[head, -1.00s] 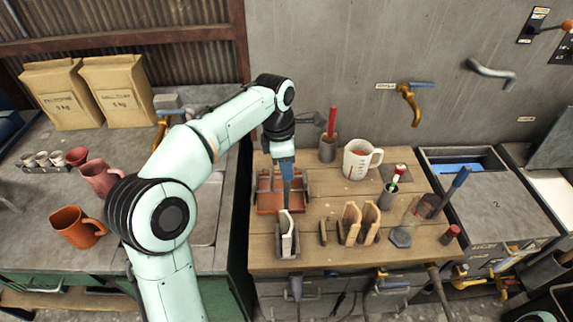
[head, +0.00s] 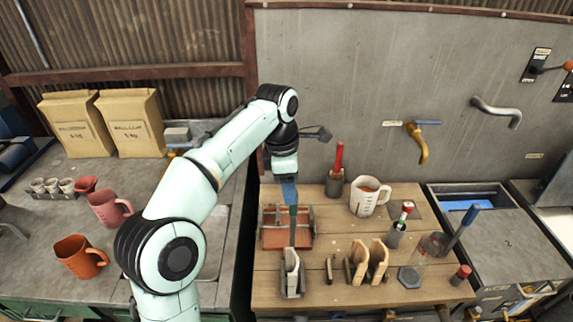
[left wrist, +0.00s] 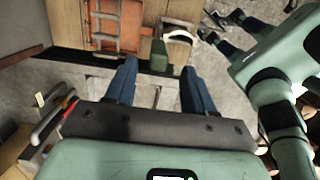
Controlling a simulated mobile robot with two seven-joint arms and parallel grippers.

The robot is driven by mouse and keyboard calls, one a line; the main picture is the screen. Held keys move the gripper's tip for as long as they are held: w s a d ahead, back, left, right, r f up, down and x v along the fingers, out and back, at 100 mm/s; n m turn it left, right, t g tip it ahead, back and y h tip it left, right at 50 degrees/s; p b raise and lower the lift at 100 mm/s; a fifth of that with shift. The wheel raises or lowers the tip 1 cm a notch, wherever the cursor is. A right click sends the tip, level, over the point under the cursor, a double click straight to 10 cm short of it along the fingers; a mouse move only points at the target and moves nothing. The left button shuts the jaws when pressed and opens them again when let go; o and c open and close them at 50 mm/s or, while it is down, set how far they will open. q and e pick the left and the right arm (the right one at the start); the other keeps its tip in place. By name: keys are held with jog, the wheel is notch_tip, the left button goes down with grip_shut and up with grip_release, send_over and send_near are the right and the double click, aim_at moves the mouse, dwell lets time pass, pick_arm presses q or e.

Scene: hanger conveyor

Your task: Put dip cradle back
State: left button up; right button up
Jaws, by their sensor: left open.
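The dip cradle (head: 291,285) is a small grey holder with an upright green handle (head: 293,228) and a pale plate-like piece standing in it. It rests at the front left of the wooden table. My left gripper (head: 290,198) is open and sits just above the top of the handle. In the left wrist view my left gripper (left wrist: 158,72) has two blue fingers spread wide. The green handle (left wrist: 160,55) shows beyond them, between their tips, with a gap on each side.
A reddish tray (head: 275,240) with a metal frame lies behind the cradle. Pale upright pieces (head: 378,258) stand to its right. A measuring jug (head: 366,200), a pot with a red stick (head: 335,186) and a clear flask (head: 428,250) stand farther back or right.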

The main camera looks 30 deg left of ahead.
pick_arm(q)
notch_tip(320, 180, up, 7)
jog(key=shift+s+a, duration=0.2)
jog(key=shift+a, duration=0.15)
jog(key=shift+f, duration=0.1)
dwell(0.4)
